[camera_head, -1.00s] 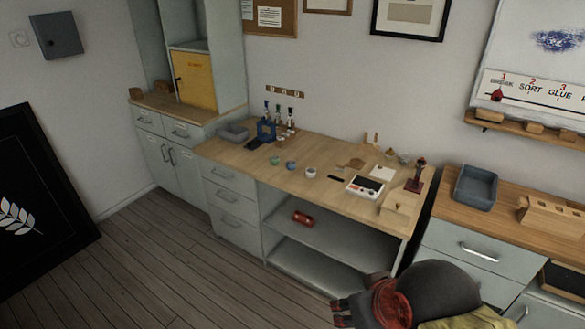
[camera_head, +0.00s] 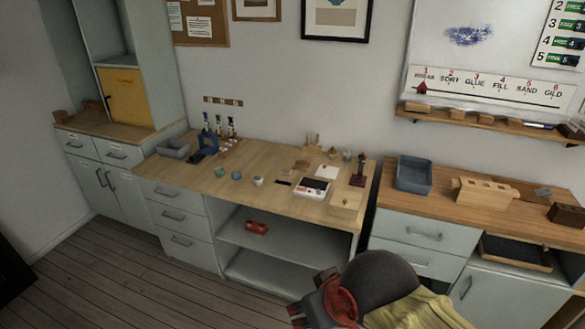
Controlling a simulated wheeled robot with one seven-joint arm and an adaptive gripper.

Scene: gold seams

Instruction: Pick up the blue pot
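The small blue pot (camera_head: 236,174) stands on the wooden top of the long workbench (camera_head: 262,160), left of its middle. A green pot (camera_head: 220,172) stands to its left and a whitish pot (camera_head: 257,181) to its right. My gripper (camera_head: 304,300) is low in the picture, in front of the bench and well apart from the blue pot. Its dark fingers are partly cut off by my arm and are too small to tell whether they are open or shut.
A grey tray (camera_head: 173,148), a blue stand (camera_head: 207,142) and several bottles are behind the pots. A white device (camera_head: 312,188) lies to the right. A red cylinder (camera_head: 257,228) lies on the shelf below. Bare floor is in front at left.

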